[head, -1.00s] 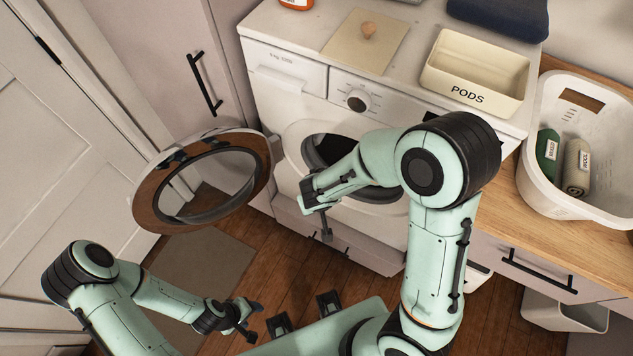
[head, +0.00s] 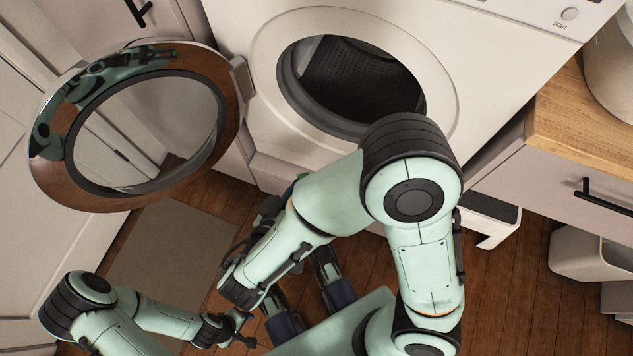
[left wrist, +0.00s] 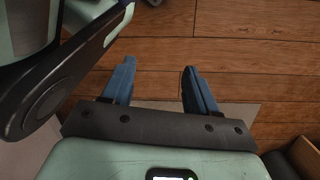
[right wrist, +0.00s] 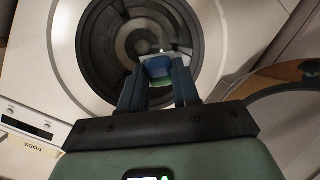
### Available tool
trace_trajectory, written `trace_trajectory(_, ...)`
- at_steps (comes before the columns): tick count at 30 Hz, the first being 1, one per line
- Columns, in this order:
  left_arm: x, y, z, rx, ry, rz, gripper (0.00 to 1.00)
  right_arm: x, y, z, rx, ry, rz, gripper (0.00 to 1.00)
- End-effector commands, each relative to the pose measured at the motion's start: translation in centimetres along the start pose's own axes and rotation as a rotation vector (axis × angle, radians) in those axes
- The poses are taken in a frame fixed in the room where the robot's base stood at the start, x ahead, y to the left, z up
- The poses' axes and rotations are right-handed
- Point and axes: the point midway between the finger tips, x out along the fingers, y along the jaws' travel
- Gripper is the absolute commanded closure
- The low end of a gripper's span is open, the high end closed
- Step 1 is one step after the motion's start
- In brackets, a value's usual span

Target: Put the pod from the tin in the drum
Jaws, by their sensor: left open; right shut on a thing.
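The pod (right wrist: 156,68), blue and green, is between the fingertips of my right gripper (right wrist: 158,80), which is shut on it. In the right wrist view the pod lines up with the lower part of the dark drum opening; I cannot tell how far it is from the rim. The drum (head: 345,80) shows open and dark in the head view, and also in the right wrist view (right wrist: 135,35). My left gripper (left wrist: 157,80) is open and empty above the floor, low in the head view (head: 245,326).
The round washer door (head: 48,185) stands wide open at the left. A wooden counter (head: 570,120) with a drawer is at the right, with a pale bin (head: 585,255) below. A mat (head: 175,250) lies on the wooden floor.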

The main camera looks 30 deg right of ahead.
Motion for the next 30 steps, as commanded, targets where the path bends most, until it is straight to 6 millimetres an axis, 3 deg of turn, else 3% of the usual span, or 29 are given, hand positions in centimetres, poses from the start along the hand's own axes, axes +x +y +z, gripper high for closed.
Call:
trace_trajectory(6,1.1,-0.1,0.9,-0.01,-0.039,0.004,0.42,-2.2,0.6,-2.5,-0.028,0.106,0.01,0.81)
trace_trajectory(10,1.1,0.0,1.1,-0.011,-0.044,0.004,0.42,-2.0,0.9,-3.0,-0.033,0.116,0.012,0.81)
trace_trajectory(30,1.1,0.0,1.0,-0.01,-0.043,0.004,0.42,6.7,1.8,-4.8,-0.032,0.113,0.014,0.81)
